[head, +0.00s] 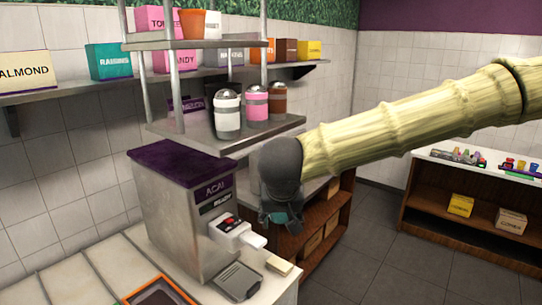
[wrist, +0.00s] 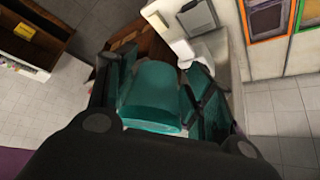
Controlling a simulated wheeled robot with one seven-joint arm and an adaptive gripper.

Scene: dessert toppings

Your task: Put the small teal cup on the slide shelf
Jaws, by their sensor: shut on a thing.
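The small teal cup (wrist: 155,95) is held between the two fingers of my gripper (wrist: 158,100) in the wrist view. My gripper (head: 282,222) points down in the head view, in front of the metal shelf stand and to the right of the acai machine. Only a sliver of the teal cup (head: 280,217) shows there between the dark fingers. The cup is held in the air. No shelf is labelled as the slide shelf. A low wooden shelf unit (head: 425,204) at the right has small coloured items on top, with small coloured cups toward its right end.
The acai machine (head: 175,215) stands on the white counter (head: 92,262). The metal stand (head: 190,141) holds several shakers. Topping boxes line the wall shelf (head: 55,94). A brown shelf unit (head: 340,215) stands below my gripper. Open floor (head: 380,258) lies between it and the right-hand unit.

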